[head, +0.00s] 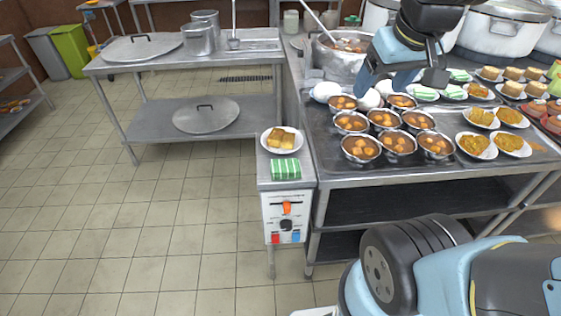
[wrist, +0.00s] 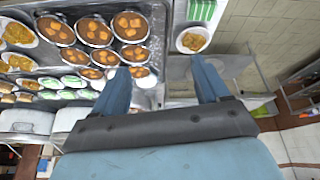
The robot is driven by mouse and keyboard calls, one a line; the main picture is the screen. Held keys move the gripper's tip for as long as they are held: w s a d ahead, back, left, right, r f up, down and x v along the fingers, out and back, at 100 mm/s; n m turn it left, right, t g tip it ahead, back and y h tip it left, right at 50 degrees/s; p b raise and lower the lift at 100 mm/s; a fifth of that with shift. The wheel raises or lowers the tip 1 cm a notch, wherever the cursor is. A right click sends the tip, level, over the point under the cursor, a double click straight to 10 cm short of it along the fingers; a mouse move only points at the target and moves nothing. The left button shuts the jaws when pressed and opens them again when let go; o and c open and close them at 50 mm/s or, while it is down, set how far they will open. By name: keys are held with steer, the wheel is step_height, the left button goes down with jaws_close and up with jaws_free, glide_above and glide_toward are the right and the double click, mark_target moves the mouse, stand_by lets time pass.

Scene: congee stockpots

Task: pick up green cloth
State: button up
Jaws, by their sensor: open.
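The green cloth (head: 285,169) is a small folded piece with white stripes. It lies flat on the front end of a narrow steel ledge, above a control panel, just in front of a plate of food cubes (head: 282,140). In the wrist view the cloth (wrist: 201,10) is at the top edge, partly cut off, beyond the right fingertip. My gripper (head: 374,88) is open and empty above the back of the bowl counter, right of and behind the cloth. In the wrist view its two blue fingers (wrist: 160,64) are spread wide, apart from the cloth.
Several bowls of orange stew (head: 397,143) crowd the steel counter (head: 335,178) right of the cloth. Behind them stand a ladled pot (head: 341,58) and large stockpots (head: 503,30). Other green-and-white items (head: 453,91) sit on plates at the right. Open tiled floor lies left.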

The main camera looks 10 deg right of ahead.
steer(key=shift+o, duration=0.2)
steer(key=w+a+f+n+g, duration=0.2)
steer(key=w+a+f+n, duration=0.2)
steer(key=w, duration=0.2)
steer(key=shift+w, duration=0.3)
steer(key=n+g+h, duration=0.3)
steer(key=n+h, duration=0.2)
steer(key=n, duration=0.7)
glide_toward(285, 165)
steer(key=x, duration=1)
steer(key=shift+w, duration=0.1)
steer(key=c, duration=0.7)
steer(key=shift+r, duration=0.15)
